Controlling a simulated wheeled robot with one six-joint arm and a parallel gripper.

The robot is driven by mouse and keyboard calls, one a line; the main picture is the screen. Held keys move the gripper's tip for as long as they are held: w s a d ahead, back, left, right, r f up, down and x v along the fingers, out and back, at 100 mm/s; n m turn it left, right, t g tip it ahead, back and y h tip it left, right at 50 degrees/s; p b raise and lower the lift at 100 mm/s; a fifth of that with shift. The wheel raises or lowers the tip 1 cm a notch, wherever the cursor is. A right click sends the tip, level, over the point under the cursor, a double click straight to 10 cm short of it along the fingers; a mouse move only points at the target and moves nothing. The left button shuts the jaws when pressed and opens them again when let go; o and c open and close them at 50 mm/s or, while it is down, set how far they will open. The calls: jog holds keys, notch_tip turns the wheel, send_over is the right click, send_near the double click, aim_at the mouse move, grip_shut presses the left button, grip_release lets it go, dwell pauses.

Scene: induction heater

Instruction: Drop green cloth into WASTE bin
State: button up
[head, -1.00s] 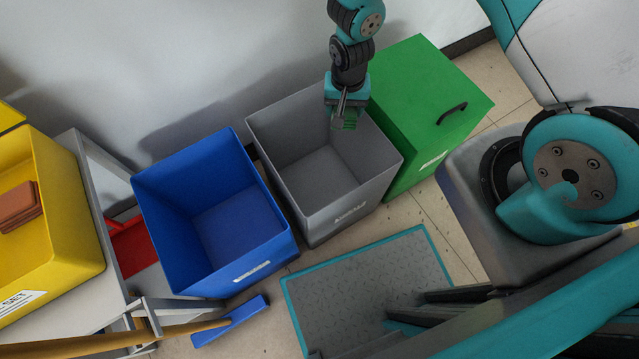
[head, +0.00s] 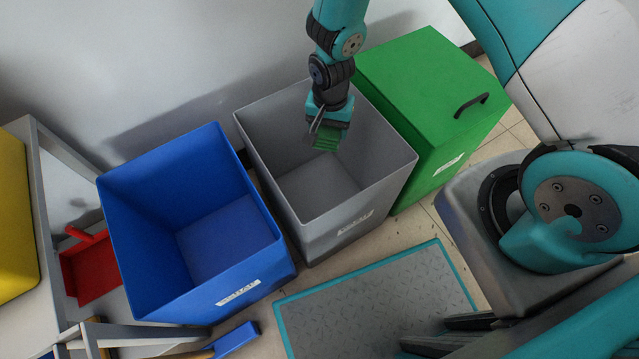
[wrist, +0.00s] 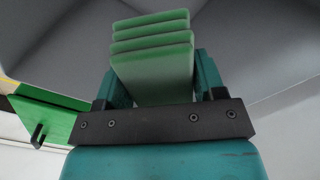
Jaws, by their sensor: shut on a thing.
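My gripper (head: 320,126) points down and is shut on the green cloth (head: 327,139), a folded stack of several layers. In the wrist view the cloth (wrist: 152,62) sits between the two teal fingers, its layered end sticking out past them. In the head view the gripper and cloth are over the open grey bin (head: 352,215), inside its rim outline and towards its back. How deep the cloth hangs is hard to tell. The grey bin has a white label on its front, too blurred to read. The visible part of its floor looks empty.
An open, empty blue bin (head: 142,240) stands left of the grey one. A closed green box (head: 425,85) with a black handle stands close on its right. A wall is behind. A yellow bin (head: 12,215) and red dustpan (head: 90,268) are at the left.

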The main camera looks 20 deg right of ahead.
jog(key=shift+f+b, duration=0.4)
jog(key=shift+f, duration=0.5)
jog(key=o, duration=1)
jog(key=shift+c, duration=0.2)
jog(key=shift+r, duration=0.1)
notch_tip(320, 180, up, 17)
jog(key=p, duration=0.4)
jog(key=shift+r+p, duration=0.2)
jog(key=shift+p, duration=0.1)
